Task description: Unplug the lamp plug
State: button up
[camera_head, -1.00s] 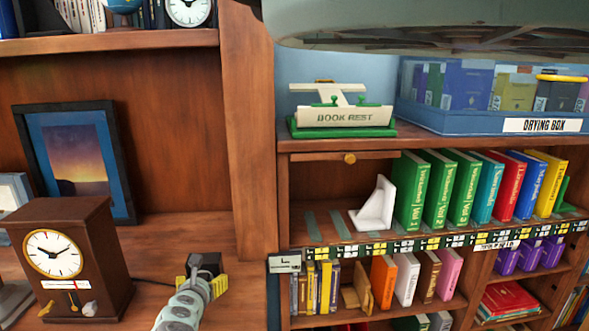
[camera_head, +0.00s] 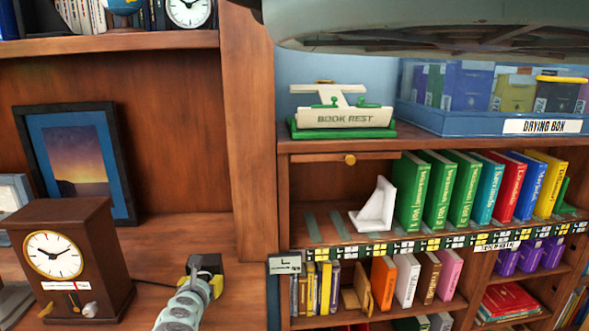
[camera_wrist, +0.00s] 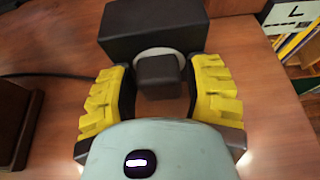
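A black box (camera_wrist: 150,28) stands on the wooden surface in the wrist view. A dark square plug (camera_wrist: 158,77) with a pale ring behind it sits on the box's near face. My gripper (camera_wrist: 160,88) has yellow-padded fingers on either side of the plug. A gap shows between each finger and the plug, so the gripper looks open and around it. In the head view the box (camera_head: 207,261) is partly hidden by my gripper (camera_head: 204,275). A dark cord (camera_wrist: 45,75) runs left from the box. No lamp can be clearly made out.
A brown pendulum clock (camera_head: 75,260) stands left of the box, with a framed picture (camera_head: 78,160) behind. A wooden upright (camera_head: 250,130) rises right of the box. Beyond it are shelves with books (camera_head: 440,195), a book rest (camera_head: 343,118) and a blue drying box (camera_head: 430,118).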

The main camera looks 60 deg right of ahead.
grip_shut()
jog(key=shift+s+a, duration=0.1)
jog(key=shift+s, duration=0.05)
jog(key=shift+s+a, duration=0.55)
jog(key=shift+s, duration=0.05)
jog(key=shift+s+a, duration=0.65)
jog(key=shift+a, duration=0.15)
jog(key=shift+s+a, duration=0.6)
jog(key=shift+a, duration=0.2)
